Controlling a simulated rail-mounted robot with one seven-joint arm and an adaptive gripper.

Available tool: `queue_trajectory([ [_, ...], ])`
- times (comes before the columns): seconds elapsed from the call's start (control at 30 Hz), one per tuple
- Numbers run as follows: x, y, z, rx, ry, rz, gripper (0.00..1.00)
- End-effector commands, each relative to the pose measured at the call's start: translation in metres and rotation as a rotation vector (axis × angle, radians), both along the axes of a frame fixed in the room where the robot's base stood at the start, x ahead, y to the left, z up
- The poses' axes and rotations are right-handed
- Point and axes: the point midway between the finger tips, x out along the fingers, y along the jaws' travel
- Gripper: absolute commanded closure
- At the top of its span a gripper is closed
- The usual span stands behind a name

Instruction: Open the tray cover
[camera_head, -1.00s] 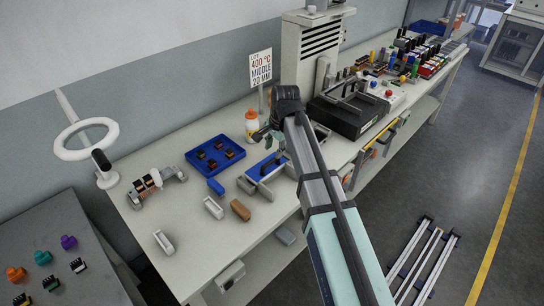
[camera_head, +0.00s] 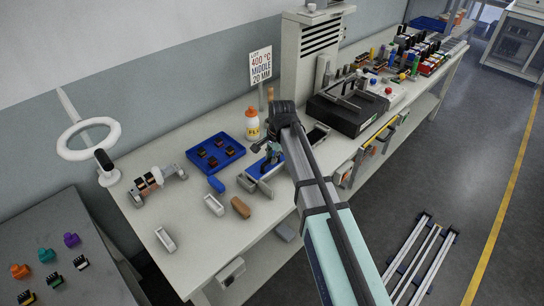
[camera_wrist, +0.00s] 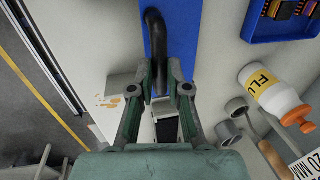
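The tray cover (camera_head: 257,167) is a blue panel near the front edge of the bench. It also shows in the wrist view (camera_wrist: 183,28) at top centre. Its dark curved handle (camera_wrist: 156,38) runs down between my fingers. My gripper (camera_head: 272,150) is low at the cover in the head view. In the wrist view the fingers of my gripper (camera_wrist: 163,78) are drawn in close on both sides of the handle and appear shut on it. My arm and gripper hide part of the cover. How far the cover is raised is hard to tell.
A blue tray with dark parts (camera_head: 233,155) and an orange-capped bottle (camera_head: 252,126) stand behind. A black machine (camera_head: 343,115) stands to the right.

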Motion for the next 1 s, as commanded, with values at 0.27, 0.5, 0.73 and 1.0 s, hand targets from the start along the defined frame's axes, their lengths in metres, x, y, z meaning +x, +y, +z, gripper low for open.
queue_trajectory([
  [0.27,-0.009,-0.009,0.0,0.0,0.0,-0.001,1.0],
  [0.5,-0.044,-0.046,0.0,0.0,0.001,-0.003,1.0],
  [0.73,-0.05,-0.054,0.0,0.0,0.001,0.0,1.0],
  [1.0,-0.049,-0.054,0.0,0.001,0.001,0.0,0.59],
])
